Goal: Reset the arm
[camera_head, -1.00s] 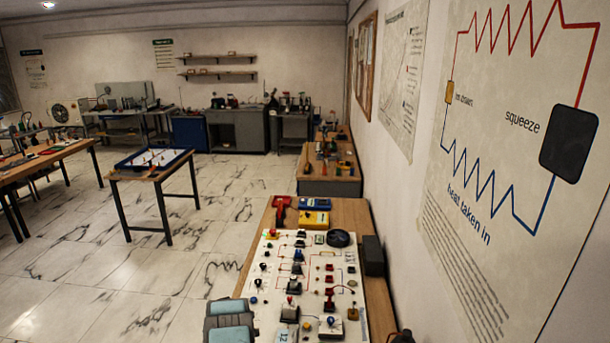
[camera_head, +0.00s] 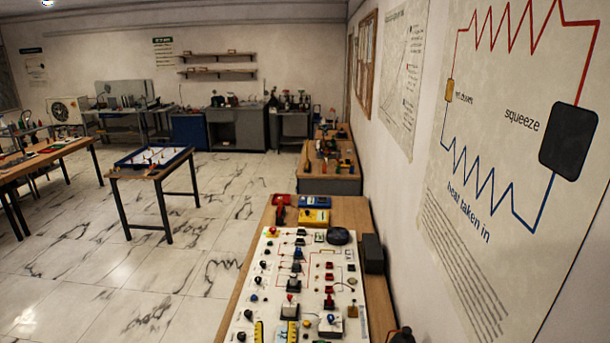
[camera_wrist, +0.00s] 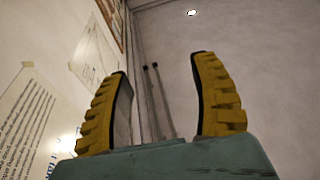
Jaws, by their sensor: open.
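My gripper (camera_head: 275,328) shows at the bottom edge of the head view, only as two yellow ribbed fingertips in front of the white gauge board (camera_head: 247,318). The rest of it is cut off below. In the wrist view my gripper (camera_wrist: 162,66) is open, with a wide empty gap between its yellow fingers. The fingers point up toward the ceiling (camera_wrist: 240,30), and nothing is held.
The board lies on a wooden bench (camera_head: 350,210) along the right wall, carrying several knobs and valves. A dark box (camera_head: 373,253) and blue and yellow meters (camera_head: 314,216) stand near it.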

